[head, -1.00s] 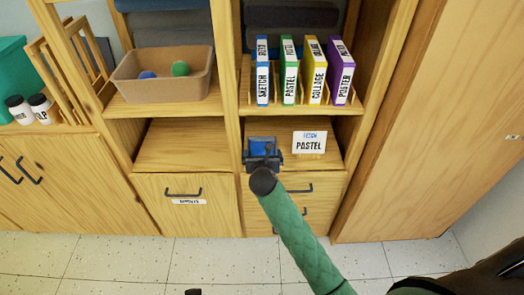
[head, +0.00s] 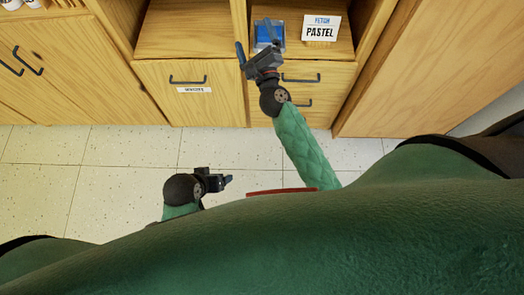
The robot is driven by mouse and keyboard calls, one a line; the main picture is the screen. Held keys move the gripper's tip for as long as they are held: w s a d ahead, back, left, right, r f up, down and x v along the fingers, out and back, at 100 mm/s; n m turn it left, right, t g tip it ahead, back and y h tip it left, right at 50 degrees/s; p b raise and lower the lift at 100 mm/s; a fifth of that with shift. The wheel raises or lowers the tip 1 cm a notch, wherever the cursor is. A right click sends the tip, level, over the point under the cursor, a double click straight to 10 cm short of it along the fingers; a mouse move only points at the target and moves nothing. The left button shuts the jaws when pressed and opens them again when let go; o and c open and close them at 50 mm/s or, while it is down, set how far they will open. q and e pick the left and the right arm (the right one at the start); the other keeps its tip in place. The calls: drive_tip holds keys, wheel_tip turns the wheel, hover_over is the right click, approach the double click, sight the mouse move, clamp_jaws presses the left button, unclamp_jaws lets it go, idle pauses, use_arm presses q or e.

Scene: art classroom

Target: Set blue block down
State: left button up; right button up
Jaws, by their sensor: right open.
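The blue block (head: 263,42) is in the lower right shelf compartment, just left of the pastel sign. My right gripper (head: 257,45) is at the front of that compartment, jaws spread, with its fingers close around or beside the block. They partly hide the block, and I cannot tell whether a finger touches it. The block seems to rest on the shelf board (head: 290,53). My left gripper (head: 227,181) is low in front of my body, over the floor and away from the shelf. Its fingers are too small to judge.
The white sign (head: 320,29) reading PASTEL stands right of the block. The compartment to the left (head: 188,35) is empty. Drawers with dark handles (head: 188,80) lie below. A tall wooden cabinet (head: 425,75) stands at the right. The tiled floor (head: 110,160) is clear.

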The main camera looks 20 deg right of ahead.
drive_tip(key=s+a+f+n+g+y, duration=0.5)
drive_tip(key=s+n, duration=0.3)
drive_tip(key=n, duration=0.3)
drive_tip(key=s+a+f+n+g+y, duration=0.45)
drive_tip(key=s+a+n, duration=0.35)
drive_tip(key=n, duration=0.3)
drive_tip(key=s+d+f+n+g+h, duration=0.3)
drive_tip(key=s+f+g, duration=0.1)
drive_tip(key=s+f, duration=0.2)
drive_tip(key=s+d+f+n+g+h, duration=0.3)
drive_tip(key=s+d+f+h, duration=0.1)
drive_tip(key=s, duration=0.4)
drive_tip(key=shift+f+n+g, duration=0.3)
drive_tip(key=shift+f+g, duration=0.05)
drive_tip(key=shift+f, duration=0.5)
drive_tip(key=shift+s+d, duration=0.1)
